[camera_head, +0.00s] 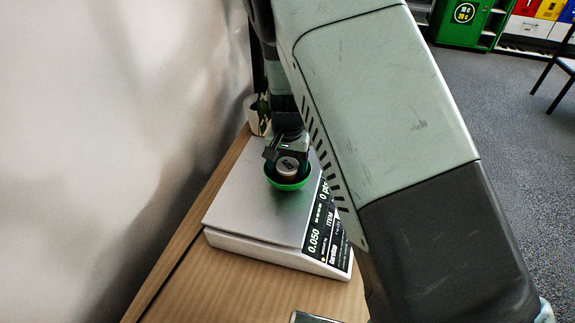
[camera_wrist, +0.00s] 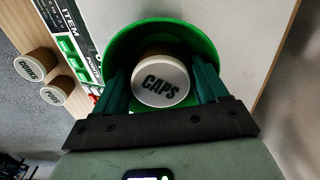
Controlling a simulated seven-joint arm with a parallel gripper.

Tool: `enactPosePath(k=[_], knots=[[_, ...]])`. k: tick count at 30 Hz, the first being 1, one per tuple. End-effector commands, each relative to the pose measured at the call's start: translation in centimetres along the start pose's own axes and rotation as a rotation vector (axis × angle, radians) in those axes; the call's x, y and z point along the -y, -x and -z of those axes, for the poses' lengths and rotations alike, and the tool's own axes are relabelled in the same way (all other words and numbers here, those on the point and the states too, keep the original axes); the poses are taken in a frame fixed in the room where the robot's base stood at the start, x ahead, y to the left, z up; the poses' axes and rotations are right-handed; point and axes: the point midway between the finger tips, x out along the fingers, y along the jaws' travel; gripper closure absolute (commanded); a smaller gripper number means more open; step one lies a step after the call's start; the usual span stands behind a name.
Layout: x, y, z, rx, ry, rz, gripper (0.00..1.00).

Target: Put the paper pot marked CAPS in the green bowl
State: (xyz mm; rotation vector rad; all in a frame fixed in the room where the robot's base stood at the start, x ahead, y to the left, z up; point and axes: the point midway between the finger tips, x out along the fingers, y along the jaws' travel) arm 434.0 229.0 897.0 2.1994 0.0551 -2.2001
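The paper pot marked CAPS (camera_wrist: 160,82) has a pale lid with black letters and a brown side. In the wrist view it is inside the green bowl (camera_wrist: 113,45), lid towards the camera. In the head view the pot (camera_head: 287,166) is also within the bowl (camera_head: 288,184), which stands on the scale (camera_head: 250,200). My gripper (camera_wrist: 161,75) has one dark green finger on each side of the pot, both reaching into the bowl. Whether the fingers press on the pot or stand just clear of it is unclear. The pot's base is hidden.
The scale's display (camera_head: 322,235) reads 0.050. Two more lidded paper pots (camera_wrist: 35,66) (camera_wrist: 55,92) stand left of the scale in the wrist view. A white planter (camera_head: 254,115) is behind the scale. A wall (camera_head: 110,120) runs along the wooden table's left edge.

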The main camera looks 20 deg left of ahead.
Motion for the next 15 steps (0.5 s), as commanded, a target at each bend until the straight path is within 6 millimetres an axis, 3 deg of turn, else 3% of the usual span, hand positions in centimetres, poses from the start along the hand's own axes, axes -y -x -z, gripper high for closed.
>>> enactPosePath(k=[9, 15], knots=[[0.0, 0.3, 0.0, -0.001, 0.001, 0.001, 0.27], [0.1, 3.1, 0.1, -0.004, 0.003, 0.004, 0.27]])
